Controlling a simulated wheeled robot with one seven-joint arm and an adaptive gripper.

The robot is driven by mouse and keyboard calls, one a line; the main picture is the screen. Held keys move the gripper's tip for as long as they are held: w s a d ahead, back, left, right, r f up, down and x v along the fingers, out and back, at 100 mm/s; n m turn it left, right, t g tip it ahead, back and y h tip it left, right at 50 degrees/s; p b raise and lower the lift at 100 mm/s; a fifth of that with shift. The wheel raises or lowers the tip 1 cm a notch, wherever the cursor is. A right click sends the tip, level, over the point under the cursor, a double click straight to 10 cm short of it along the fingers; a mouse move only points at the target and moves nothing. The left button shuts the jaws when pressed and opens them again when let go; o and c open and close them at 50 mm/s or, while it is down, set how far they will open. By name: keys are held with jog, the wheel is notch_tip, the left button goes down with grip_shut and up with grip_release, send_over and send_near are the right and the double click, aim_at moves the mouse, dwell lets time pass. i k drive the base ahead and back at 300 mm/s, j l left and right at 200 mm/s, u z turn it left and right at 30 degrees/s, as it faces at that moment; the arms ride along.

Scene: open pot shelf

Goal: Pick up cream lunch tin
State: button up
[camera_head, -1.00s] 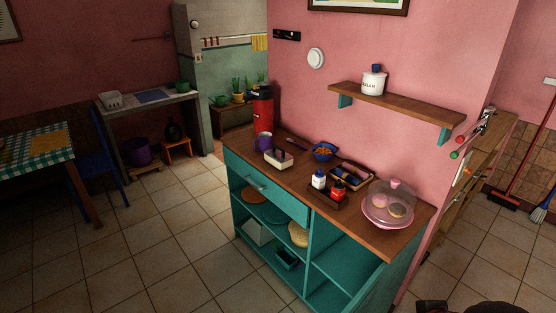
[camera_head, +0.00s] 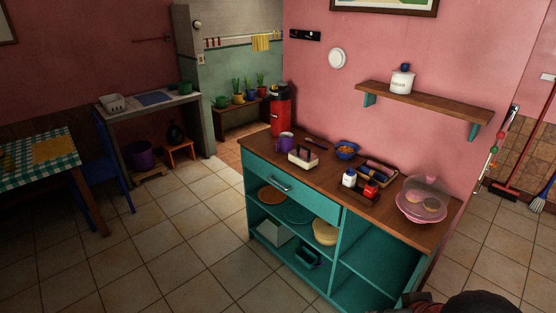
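A cream box with a dark handle on top, which looks like the cream lunch tin (camera_head: 302,160), sits on the wooden top of the teal cabinet (camera_head: 315,199). It stands near the front edge at the left part of the top. A purple mug (camera_head: 285,142) is close behind it on the left. A dark part of my arm shows at the bottom right edge, well apart from the tin. My gripper's fingers are not in view.
A blue bowl (camera_head: 346,150), a caddy with bottles (camera_head: 362,189) and a pink domed cake stand (camera_head: 422,211) stand right of the tin. A red cylinder (camera_head: 280,109) stands behind. A wall shelf (camera_head: 425,103) overhangs the back right. The tiled floor in front is clear.

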aim_at(301, 155)
jog(key=i+j, duration=0.15)
jog(key=j, duration=0.2)
jog(key=i+j, duration=0.15)
jog(key=j, duration=0.2)
jog(key=i+j, duration=0.15)
jog(key=j, duration=0.2)
jog(key=i+j, duration=0.15)
jog(key=j, duration=0.2)
jog(key=i+j, duration=0.2)
jog(key=j, duration=0.2)
jog(key=i+j, duration=0.15)
jog(key=j, duration=0.2)
jog(key=i+l, duration=0.15)
jog(key=i, duration=0.35)
jog(key=i+l+u, duration=0.1)
jog(key=i, duration=0.4)
jog(key=i+l, duration=0.2)
jog(key=i, duration=0.3)
jog(key=i+l, duration=0.25)
